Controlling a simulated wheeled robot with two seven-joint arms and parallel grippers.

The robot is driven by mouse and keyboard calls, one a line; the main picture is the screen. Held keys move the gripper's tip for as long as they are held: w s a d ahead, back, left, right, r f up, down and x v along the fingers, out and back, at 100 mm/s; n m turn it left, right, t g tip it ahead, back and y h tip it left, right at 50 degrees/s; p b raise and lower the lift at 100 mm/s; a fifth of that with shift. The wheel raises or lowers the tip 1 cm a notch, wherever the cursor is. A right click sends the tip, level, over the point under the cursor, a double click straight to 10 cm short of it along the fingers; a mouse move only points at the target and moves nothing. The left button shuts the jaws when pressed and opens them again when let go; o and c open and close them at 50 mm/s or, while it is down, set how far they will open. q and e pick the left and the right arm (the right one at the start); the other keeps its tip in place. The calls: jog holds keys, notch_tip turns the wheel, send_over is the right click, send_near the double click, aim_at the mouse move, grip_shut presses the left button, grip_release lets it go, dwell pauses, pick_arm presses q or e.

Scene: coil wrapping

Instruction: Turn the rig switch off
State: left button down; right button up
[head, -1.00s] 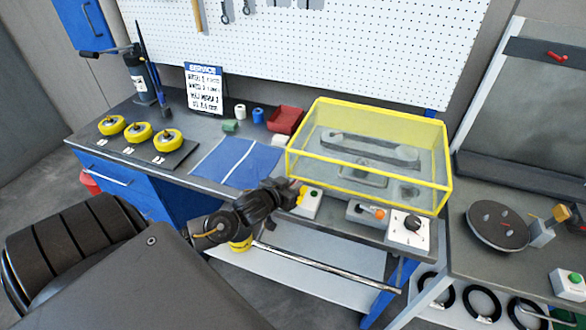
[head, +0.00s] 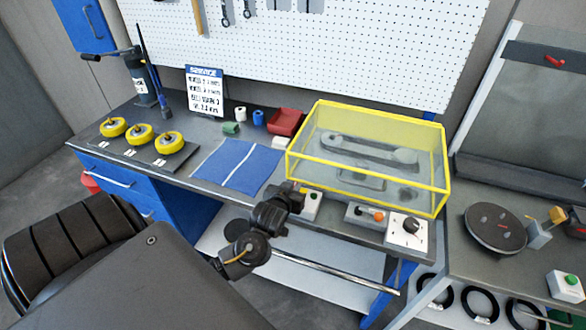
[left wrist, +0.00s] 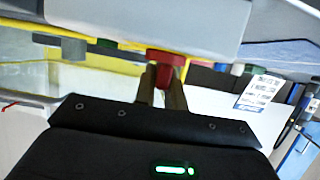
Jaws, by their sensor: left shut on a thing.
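The switch box (head: 311,212) is a small pale box at the bench front, by the yellow-edged clear cover. Its green button (head: 313,196) shows on the right; its left side is hidden by my left gripper (head: 299,189). In the left wrist view, which is upside down, the box (left wrist: 150,18) fills the top. My right gripper is not in view.
The clear cover (head: 368,194) stands close behind the switch box. A blue mat (head: 235,165), a red bin (head: 286,121) and yellow spools (head: 139,134) lie to the left.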

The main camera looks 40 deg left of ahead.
pick_arm(q)
jog(key=c, duration=1.5)
grip_release()
jog(key=shift+o, duration=0.2)
jog(key=v, duration=1)
jog(key=shift+s+r, duration=0.15)
jog(key=shift+s, duration=0.15)
jog(key=shift+d, duration=0.1)
